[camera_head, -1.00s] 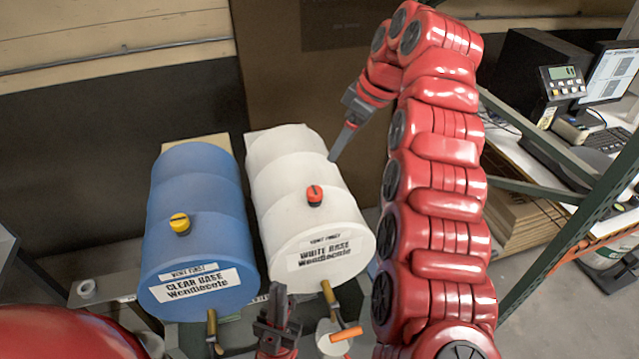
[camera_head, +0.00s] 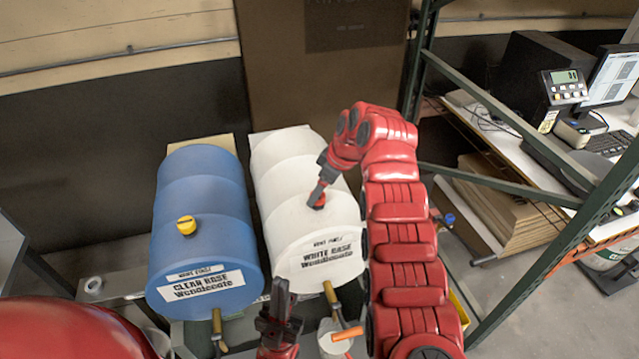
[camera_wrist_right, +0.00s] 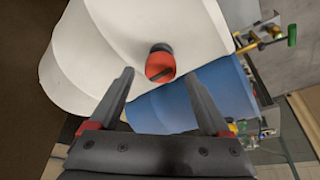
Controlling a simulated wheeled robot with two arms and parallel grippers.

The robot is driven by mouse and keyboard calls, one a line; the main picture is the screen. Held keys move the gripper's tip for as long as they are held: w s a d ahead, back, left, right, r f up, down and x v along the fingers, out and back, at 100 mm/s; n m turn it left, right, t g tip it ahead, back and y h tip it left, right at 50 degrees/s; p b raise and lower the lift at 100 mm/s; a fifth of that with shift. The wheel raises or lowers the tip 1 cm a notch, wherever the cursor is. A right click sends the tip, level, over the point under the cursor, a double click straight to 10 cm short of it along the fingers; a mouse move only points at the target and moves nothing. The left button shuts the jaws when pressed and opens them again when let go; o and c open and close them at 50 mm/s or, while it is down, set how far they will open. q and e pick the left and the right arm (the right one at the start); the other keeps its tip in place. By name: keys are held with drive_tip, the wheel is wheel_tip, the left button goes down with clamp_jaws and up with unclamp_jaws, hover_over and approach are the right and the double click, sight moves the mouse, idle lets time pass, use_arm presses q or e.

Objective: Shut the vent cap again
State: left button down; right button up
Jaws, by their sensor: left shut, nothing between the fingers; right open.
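The red vent cap (camera_head: 319,203) sits on top of the white drum (camera_head: 290,220), labelled WHITE BASE, mostly covered by my right gripper (camera_head: 320,190). In the right wrist view, the cap (camera_wrist_right: 160,64) has a dark bar across it and lies between and just beyond the open fingertips, with gaps at both sides. Whether the cap is open or closed I cannot tell. My left gripper (camera_head: 281,290) is shut and empty, low in front of the drums.
A blue drum (camera_head: 200,225) with a yellow cap (camera_head: 186,225) stands left of the white one. A rack post and a desk with scales stand right.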

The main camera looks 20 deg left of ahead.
drive_tip(key=shift+a+f, duration=0.1)
drive_tip(key=shift+f, duration=0.4)
